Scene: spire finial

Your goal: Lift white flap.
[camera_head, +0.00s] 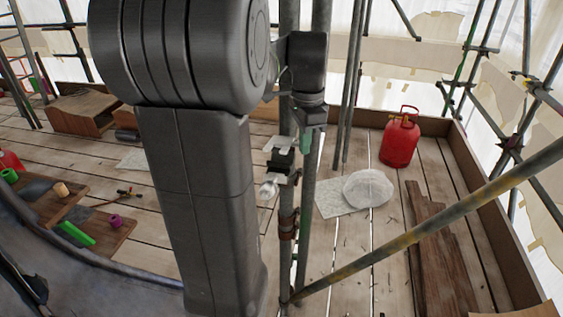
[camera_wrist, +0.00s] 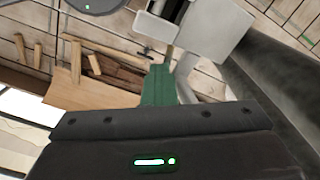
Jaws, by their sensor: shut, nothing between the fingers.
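A small white flap (camera_head: 278,144) shows in the head view, on a dark fitting (camera_head: 282,163) beside the upright scaffold poles. In the wrist view, a pale grey-white panel (camera_wrist: 222,32) that looks like this flap stands tilted at the upper right. My gripper (camera_head: 304,141) is just right of the flap in the head view, partly among the poles. Its green fingers (camera_wrist: 160,80) are shut and empty in the wrist view. They point toward the pale panel's lower left side; whether they touch it, I cannot tell.
Scaffold poles (camera_head: 287,225) stand close to my gripper, and a diagonal pole (camera_head: 440,220) crosses the right. Wood pieces (camera_wrist: 75,62) show in the wrist view.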

